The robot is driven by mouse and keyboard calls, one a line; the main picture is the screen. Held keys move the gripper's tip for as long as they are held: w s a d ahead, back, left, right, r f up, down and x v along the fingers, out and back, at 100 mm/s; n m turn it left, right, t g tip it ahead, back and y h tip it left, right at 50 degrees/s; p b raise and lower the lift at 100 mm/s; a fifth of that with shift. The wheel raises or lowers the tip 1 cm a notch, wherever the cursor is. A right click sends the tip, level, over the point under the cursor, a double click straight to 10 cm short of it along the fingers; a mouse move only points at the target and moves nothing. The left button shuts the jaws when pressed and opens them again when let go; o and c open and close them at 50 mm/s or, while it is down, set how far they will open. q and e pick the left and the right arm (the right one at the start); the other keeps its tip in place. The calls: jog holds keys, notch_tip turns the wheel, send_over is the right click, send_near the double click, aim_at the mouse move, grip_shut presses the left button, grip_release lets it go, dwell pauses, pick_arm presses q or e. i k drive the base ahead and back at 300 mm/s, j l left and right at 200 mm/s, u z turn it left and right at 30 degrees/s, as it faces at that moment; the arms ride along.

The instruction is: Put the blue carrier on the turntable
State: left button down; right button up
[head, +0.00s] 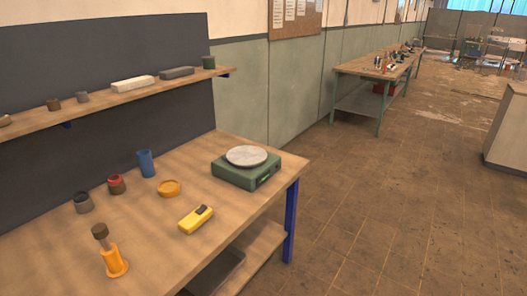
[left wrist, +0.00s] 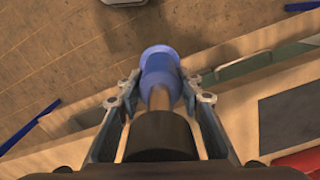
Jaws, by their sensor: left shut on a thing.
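The turntable (head: 247,156), a round grey disc on a green box, stands empty near the right end of the bench in the head view. The blue carrier (left wrist: 160,61) is in the left wrist view. It has a flanged blue body, a brownish stem and a dark round end. My left gripper (left wrist: 160,100) is shut around its stem end, with a finger on each side. The contact itself is partly hidden. Neither the blue carrier nor my grippers show in the head view. The right gripper is in no view.
A yellow carrier-like piece (head: 113,261) with a brown knob stands at the bench's front. A yellow meter (head: 195,219), yellow dish (head: 168,188), blue cup (head: 146,163) and two small pots are left of the turntable. A shelf (head: 125,95) runs above the bench.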

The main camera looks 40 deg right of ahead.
aim_at(246, 155)
jog(key=i+l+z, duration=0.25)
jog(key=l, duration=0.4)
jog(key=i+l+z, duration=0.25)
jog(key=i+l, duration=0.15)
jog(key=l, duration=0.2)
jog(key=i+l+z, duration=0.3)
jog(key=l, duration=0.2)
jog(key=i+l, duration=0.05)
